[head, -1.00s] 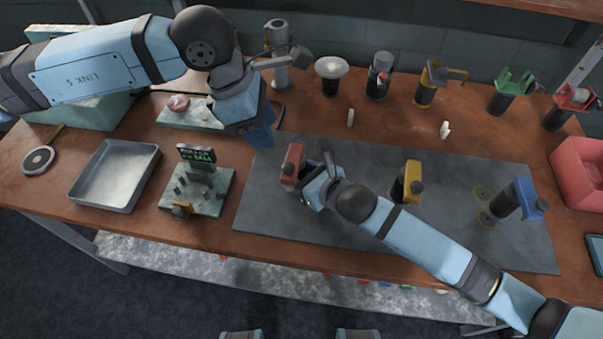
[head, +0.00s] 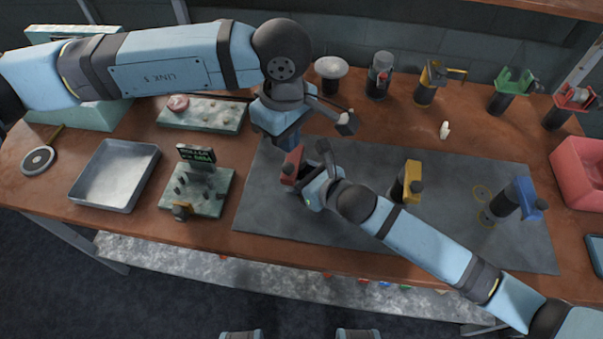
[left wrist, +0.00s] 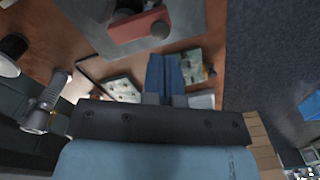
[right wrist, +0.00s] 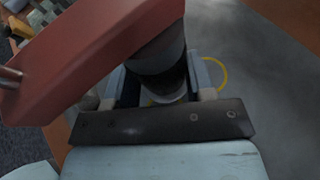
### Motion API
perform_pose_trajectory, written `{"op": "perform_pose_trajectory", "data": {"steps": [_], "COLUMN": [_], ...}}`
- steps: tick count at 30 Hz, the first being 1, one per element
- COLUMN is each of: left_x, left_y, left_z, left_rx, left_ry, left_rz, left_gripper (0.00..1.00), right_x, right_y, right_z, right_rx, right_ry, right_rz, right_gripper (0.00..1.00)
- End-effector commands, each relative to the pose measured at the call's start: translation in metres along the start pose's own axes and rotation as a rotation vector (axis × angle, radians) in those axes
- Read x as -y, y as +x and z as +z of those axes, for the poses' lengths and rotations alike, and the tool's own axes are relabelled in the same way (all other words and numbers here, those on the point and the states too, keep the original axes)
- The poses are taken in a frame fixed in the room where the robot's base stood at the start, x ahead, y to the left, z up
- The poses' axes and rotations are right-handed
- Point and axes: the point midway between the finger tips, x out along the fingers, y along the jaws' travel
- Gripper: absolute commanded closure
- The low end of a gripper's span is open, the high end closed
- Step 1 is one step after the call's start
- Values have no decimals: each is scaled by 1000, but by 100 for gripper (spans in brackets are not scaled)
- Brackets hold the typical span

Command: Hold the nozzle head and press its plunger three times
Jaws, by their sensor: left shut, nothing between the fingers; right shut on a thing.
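The red nozzle head (head: 291,165) stands at the left part of the grey mat. My right gripper (right wrist: 160,88) is shut around its dark round body (right wrist: 160,55), below the red block. A metal rod (right wrist: 10,74) sticks out of the block's end in the right wrist view. In the left wrist view the red block (left wrist: 136,24) shows near the top, with a round grey knob (left wrist: 160,29) at its side. My left gripper (left wrist: 165,72) is shut and empty. In the head view its blue fingers (head: 288,138) are just behind the red block; contact cannot be told.
A yellow head (head: 412,180) and a blue head (head: 521,196) stand on the mat (head: 450,238). Several pump-like pieces line the back, including a white-topped one (head: 331,67). A metal tray (head: 115,176) and a small display stand (head: 207,200) are at left.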

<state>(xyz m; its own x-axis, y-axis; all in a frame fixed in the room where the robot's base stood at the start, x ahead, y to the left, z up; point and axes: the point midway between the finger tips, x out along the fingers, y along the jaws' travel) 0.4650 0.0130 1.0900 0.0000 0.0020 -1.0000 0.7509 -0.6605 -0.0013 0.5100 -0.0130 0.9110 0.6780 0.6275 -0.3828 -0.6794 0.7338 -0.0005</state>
Motion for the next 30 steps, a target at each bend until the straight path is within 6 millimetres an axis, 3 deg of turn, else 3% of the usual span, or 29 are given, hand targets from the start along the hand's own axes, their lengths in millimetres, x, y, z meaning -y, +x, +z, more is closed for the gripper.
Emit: {"op": "perform_pose_trajectory", "data": {"steps": [10,30], "left_x": [0,0], "left_y": [31,33], "left_z": [0,0], "left_rx": [1,2], "left_ry": [-1,-1], "left_rz": [0,1], "left_gripper": [100,100], "right_x": [0,0], "right_y": [0,0], "right_z": [0,0], "right_rx": [0,0], "right_ry": [0,0], "right_rz": [0,1], "right_gripper": [84,84]}}
